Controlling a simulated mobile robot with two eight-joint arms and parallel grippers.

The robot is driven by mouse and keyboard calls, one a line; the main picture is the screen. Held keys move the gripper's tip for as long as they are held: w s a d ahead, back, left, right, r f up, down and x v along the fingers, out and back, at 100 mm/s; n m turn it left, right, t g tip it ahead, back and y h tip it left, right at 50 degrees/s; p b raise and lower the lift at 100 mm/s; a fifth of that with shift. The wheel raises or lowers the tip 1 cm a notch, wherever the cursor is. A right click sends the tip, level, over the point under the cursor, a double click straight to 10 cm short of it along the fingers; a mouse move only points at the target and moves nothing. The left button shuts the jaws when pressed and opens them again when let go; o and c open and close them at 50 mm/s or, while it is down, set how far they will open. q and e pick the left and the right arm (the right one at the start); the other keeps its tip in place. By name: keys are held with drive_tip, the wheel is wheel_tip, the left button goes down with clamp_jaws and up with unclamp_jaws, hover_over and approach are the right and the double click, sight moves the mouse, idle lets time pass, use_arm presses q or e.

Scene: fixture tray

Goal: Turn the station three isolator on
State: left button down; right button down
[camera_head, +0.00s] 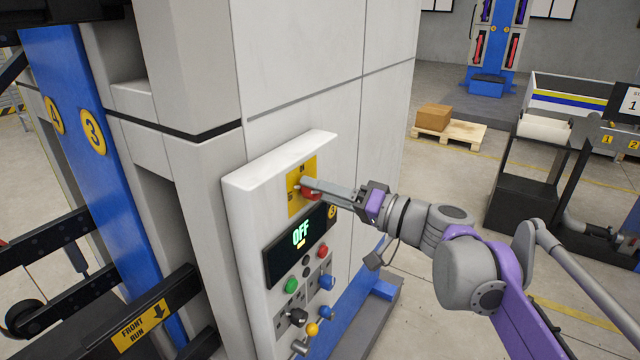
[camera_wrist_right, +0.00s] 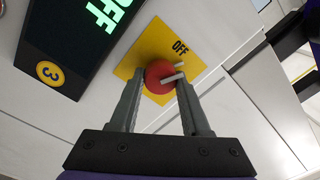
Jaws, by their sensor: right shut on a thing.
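The isolator is a red rotary knob (camera_head: 309,194) on a yellow plate (camera_head: 294,203), at the top of a white control panel (camera_head: 243,200). The knob also shows in the right wrist view (camera_wrist_right: 157,76), with a pale bar on it and the word OFF on the plate beside it. My right gripper (camera_wrist_right: 160,84) has one finger on each side of the knob and is shut on it. The display (camera_head: 301,236) below reads OFF in green, with a yellow 3 badge (camera_wrist_right: 49,73) near it. My left gripper is not in view.
Below the display are red (camera_head: 322,251), green (camera_head: 291,285) and blue buttons, and several small switches and levers. A blue post (camera_head: 68,130) with 4 and 3 badges stands left. A pallet with a box (camera_head: 434,117) and a cart (camera_head: 540,170) stand right; open floor lies between.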

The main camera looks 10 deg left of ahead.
drive_tip(key=shift+f+m+p, duration=0.15)
drive_tip(key=shift+m+p, duration=0.8)
drive_tip(key=shift+m, duration=5.45)
drive_tip(key=shift+c, duration=1.8)
unclamp_jaws()
drive_tip(key=b+v, duration=0.1)
drive_tip(key=v, duration=0.9)
drive_tip(key=shift+s+d, duration=0.3)
drive_tip(key=shift+d, duration=0.05)
